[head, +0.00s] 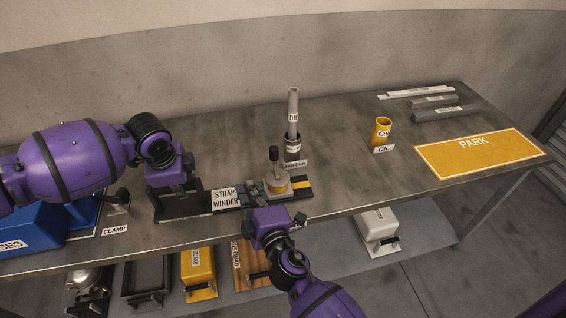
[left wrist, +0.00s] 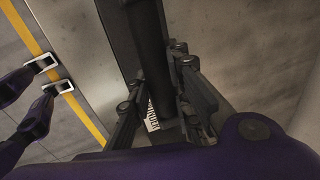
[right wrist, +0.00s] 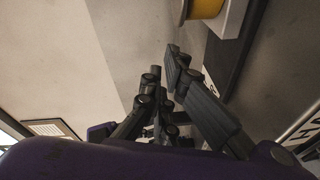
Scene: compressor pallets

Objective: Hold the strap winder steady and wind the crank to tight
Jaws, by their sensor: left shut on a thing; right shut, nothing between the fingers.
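The strap winder (head: 226,198) lies along the bench's front part, with a labelled dark base, a yellow drum on a pale block at its right, and a crank with a dark knob (head: 273,153) standing up above the drum. My left gripper (head: 178,188) is shut on the dark upright part at the winder's left end; that part also shows between its fingers in the left wrist view (left wrist: 148,50). My right gripper (head: 260,205) is shut and empty just in front of the drum, below the knob. The yellow drum (right wrist: 205,8) shows at the top of the right wrist view, apart from the fingertips.
A holder (head: 292,148) with a grey tube stands behind the drum. A yellow oil cup (head: 381,131), grey bars (head: 445,113) and the yellow park mat (head: 480,153) are to the right. A clamp and blue bins (head: 40,230) are at the left. Bench between oil cup and winder is clear.

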